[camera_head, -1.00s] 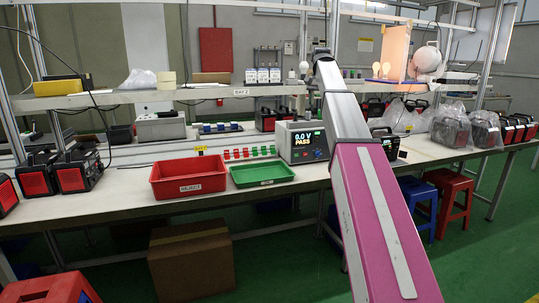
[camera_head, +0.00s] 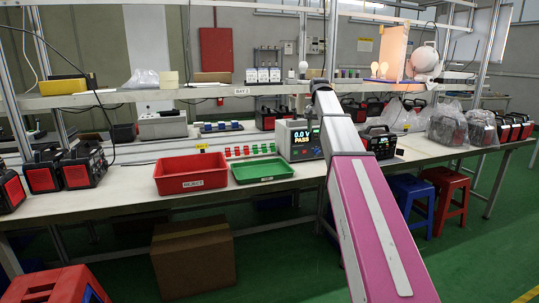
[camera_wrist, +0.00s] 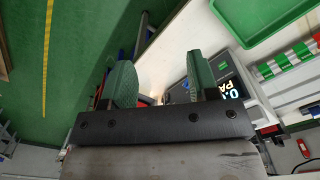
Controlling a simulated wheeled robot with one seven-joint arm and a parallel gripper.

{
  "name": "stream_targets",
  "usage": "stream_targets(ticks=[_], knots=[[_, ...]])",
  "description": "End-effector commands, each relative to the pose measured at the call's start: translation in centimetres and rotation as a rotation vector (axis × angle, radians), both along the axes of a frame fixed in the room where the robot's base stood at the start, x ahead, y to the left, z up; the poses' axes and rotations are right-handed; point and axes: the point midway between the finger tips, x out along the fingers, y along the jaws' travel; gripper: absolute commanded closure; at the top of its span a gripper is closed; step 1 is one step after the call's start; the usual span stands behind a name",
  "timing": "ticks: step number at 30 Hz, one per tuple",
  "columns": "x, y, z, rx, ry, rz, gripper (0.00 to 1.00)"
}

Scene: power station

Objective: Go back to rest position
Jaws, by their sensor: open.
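My gripper (camera_wrist: 158,80) shows in the wrist view with two green fingers spread apart and nothing held between them. Beyond the fingers are the white bench top, the tester and part of the green tray. In the head view my arm reaches forward over the bench. Its far end is in front of the right side of the tester (camera_head: 299,139), whose screen reads 0.0 V PASS. My gripper is hidden there behind the arm. The tester's screen shows partly in the wrist view (camera_wrist: 234,88), beside the right finger.
A red REJECT bin (camera_head: 190,186) and a green tray (camera_head: 262,181) stand on the bench (camera_head: 120,212). Power stations stand at left (camera_head: 82,166) and right of the arm (camera_head: 379,142). A shelf (camera_head: 215,91) runs above.

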Motion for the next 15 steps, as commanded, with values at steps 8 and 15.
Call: stream_targets(ticks=[8, 15], knots=[[-4.0, 0.3, -12.2, 0.001, 0.004, 0.076, 0.45], [-8.6, 0.5, -22.3, 0.0, 0.003, 0.151, 0.45]])
